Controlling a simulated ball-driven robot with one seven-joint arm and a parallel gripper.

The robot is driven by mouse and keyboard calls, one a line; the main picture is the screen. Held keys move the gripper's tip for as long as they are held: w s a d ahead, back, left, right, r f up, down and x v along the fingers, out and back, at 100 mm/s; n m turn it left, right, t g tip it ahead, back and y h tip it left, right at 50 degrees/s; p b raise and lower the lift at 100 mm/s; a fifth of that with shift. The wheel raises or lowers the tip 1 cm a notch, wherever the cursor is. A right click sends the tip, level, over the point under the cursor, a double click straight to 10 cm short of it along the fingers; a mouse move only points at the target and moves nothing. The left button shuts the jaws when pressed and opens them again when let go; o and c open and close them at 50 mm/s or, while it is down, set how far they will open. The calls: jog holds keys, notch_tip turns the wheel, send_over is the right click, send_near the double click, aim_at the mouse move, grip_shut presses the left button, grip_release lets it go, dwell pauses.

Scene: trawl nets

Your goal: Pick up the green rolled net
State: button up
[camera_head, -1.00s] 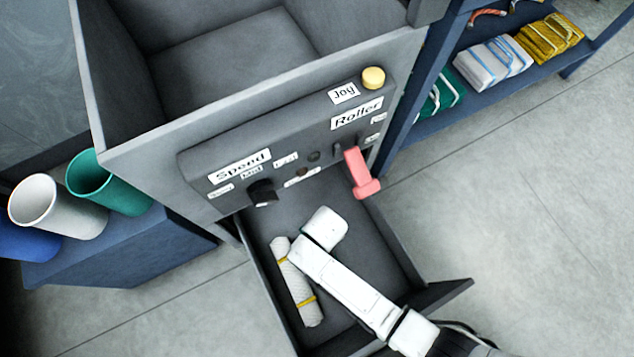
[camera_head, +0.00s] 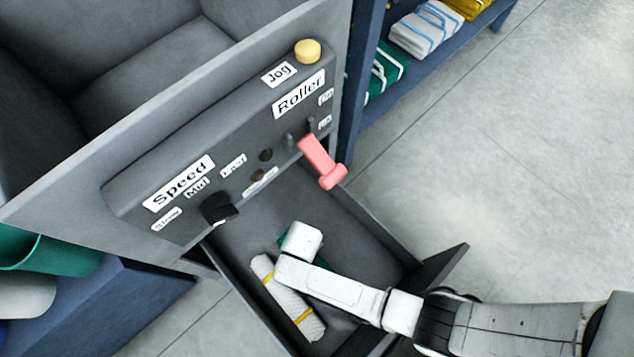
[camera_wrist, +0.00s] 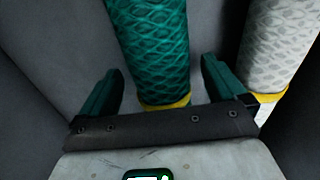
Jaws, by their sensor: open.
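The green rolled net (camera_wrist: 150,45) lies in the open grey drawer, with a yellow band near its lower end in the wrist view. In the head view only small bits of the green net (camera_head: 320,262) show beside my white arm, which hides the rest. My gripper (camera_wrist: 160,66) is open, with one green finger on each side of the green net. I cannot tell whether the fingers touch it. A white rolled net (camera_wrist: 278,45) with yellow bands lies to the right of the right finger; it also shows in the head view (camera_head: 283,298).
The drawer's side wall (camera_head: 250,300) stands close to the white net. The control panel (camera_head: 235,150), with a pink lever (camera_head: 322,163) and a black knob (camera_head: 219,208), is above the drawer. A shelf with folded nets (camera_head: 425,30) is at the top right.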

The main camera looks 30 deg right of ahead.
jog(key=shift+f, duration=0.65)
jog(key=shift+r, duration=0.1)
jog(key=c, duration=1.5)
